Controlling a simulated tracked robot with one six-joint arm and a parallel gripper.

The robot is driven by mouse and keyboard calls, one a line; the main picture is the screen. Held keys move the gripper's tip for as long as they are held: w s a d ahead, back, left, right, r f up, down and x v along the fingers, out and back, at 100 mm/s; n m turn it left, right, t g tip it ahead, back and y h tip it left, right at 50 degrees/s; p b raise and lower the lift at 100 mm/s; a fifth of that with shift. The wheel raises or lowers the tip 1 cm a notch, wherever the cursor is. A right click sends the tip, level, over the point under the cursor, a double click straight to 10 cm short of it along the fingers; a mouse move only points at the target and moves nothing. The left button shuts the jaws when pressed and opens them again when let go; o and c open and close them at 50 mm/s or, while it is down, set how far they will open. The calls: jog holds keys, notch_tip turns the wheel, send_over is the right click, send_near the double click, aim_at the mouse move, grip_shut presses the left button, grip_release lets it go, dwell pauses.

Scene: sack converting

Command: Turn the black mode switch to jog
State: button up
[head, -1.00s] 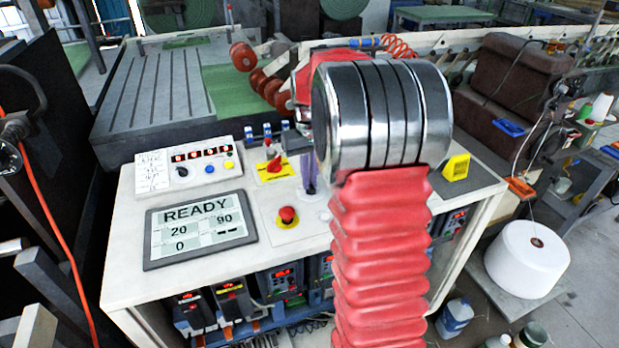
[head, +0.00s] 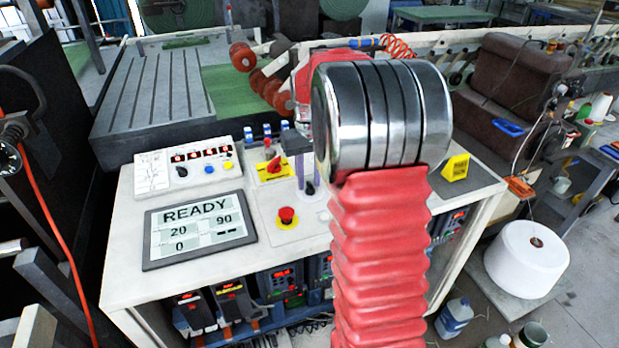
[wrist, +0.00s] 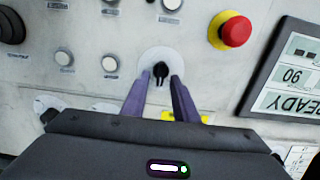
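The black mode switch (wrist: 160,70) sits on a round pale plate in the wrist view. Its labels are too small to read. It also shows in the head view (head: 310,188), just below the fingertips. My gripper (wrist: 160,81) is open and empty, its two purple fingers apart. In the wrist view the tips lie to the left and right of the switch's lower part. In the head view my gripper (head: 305,184) stands above the switch and seems clear of it. My red arm sleeve hides the panel to the right.
A red emergency button (head: 287,215) is near the switch, also in the wrist view (wrist: 230,31). A red rotary switch on a yellow plate (head: 272,168) stands behind it. The READY screen (head: 200,229) is to the left. Small push buttons (wrist: 110,64) flank the switch.

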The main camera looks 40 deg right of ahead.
aim_at(309, 182)
notch_tip(309, 182, up, 14)
jog(key=shift+f, duration=0.15)
dwell(0.5)
dwell(0.4)
jog(key=s+a+f+t, duration=0.1)
jog(key=s+a+f, duration=0.2)
jog(key=f, duration=0.2)
jog(key=s+a+n+t, duration=0.3)
jog(key=s+a+t, duration=0.1)
jog(key=s+a, duration=1.5)
jog(key=shift+a+t, duration=0.3)
jog(key=shift+a, duration=0.9)
